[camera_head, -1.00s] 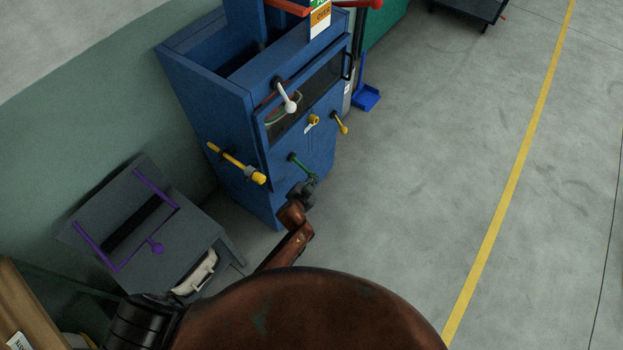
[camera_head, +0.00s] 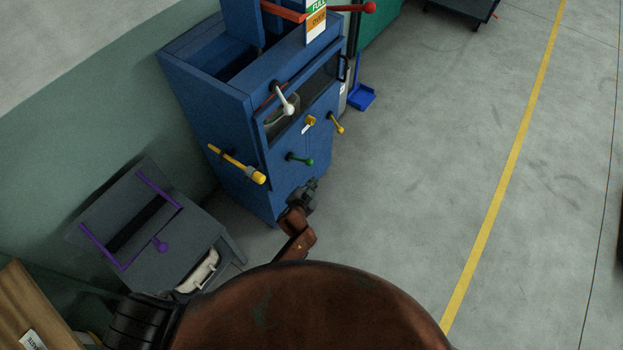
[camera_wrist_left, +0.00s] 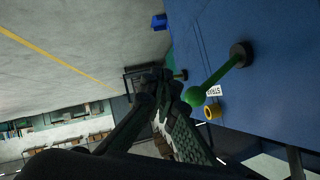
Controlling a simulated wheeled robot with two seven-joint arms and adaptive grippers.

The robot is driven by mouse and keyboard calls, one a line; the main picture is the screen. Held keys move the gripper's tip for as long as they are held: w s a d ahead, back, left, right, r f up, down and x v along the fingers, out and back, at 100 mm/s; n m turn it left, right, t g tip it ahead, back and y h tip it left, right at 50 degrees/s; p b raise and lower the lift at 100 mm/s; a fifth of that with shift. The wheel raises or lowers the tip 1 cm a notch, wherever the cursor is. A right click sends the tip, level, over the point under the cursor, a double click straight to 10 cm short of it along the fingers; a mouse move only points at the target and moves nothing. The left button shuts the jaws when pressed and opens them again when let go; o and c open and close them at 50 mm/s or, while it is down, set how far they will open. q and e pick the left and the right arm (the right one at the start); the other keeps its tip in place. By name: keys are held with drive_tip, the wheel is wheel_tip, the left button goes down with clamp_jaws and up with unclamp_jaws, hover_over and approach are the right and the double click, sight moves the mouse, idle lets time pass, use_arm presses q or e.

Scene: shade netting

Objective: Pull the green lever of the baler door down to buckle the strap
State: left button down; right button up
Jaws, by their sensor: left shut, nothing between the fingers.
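The blue baler (camera_head: 225,130) stands upper left of centre in the head view. Its green lever (camera_head: 300,159) sticks out from the lower door, with a round knob at its free end. In the left wrist view the green lever (camera_wrist_left: 214,78) runs from a black hub to its knob, beside a STRAP label. My left gripper (camera_head: 314,184) is shut and empty, just below the knob in the head view. In the wrist view my left gripper (camera_wrist_left: 168,86) is beside the knob, not around it; contact cannot be told. My right gripper is not in view.
A grey cabinet (camera_head: 205,235) stands at left. The floor (camera_head: 430,170) at right is clear.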

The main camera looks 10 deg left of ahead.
use_arm(q)
drive_tip(key=d+p+v, duration=0.1)
drive_tip(key=v, duration=0.6)
drive_tip(key=s+a+f+n+g, duration=0.1)
drive_tip(key=s+a+f+g, duration=0.15)
drive_tip(key=s+f, duration=0.5)
drive_tip(key=s+a+f+g, duration=0.1)
drive_tip(key=s+a+f, duration=0.35)
drive_tip(key=f, duration=0.65)
drive_tip(key=s+a+f+n+g, duration=0.1)
drive_tip(key=s+a+f+g, duration=0.15)
drive_tip(key=s+f, duration=0.6)
drive_tip(key=s+a+f+n+g, duration=0.1)
drive_tip(key=s+a+f, duration=0.3)
drive_tip(key=s, duration=0.7)
drive_tip(key=s+a+f+n+g+y, duration=0.1)
drive_tip(key=s+a+f, duration=0.3)
drive_tip(key=s, duration=0.8)
drive_tip(key=s+a+f+n+g, duration=0.2)
drive_tip(key=s+a+f+g, duration=0.1)
drive_tip(key=s+f, duration=0.5)
drive_tip(key=s+a, duration=0.1)
drive_tip(key=s, duration=0.2)
drive_tip(key=shift+s, duration=0.35)
drive_tip(key=shift+f, duration=0.15)
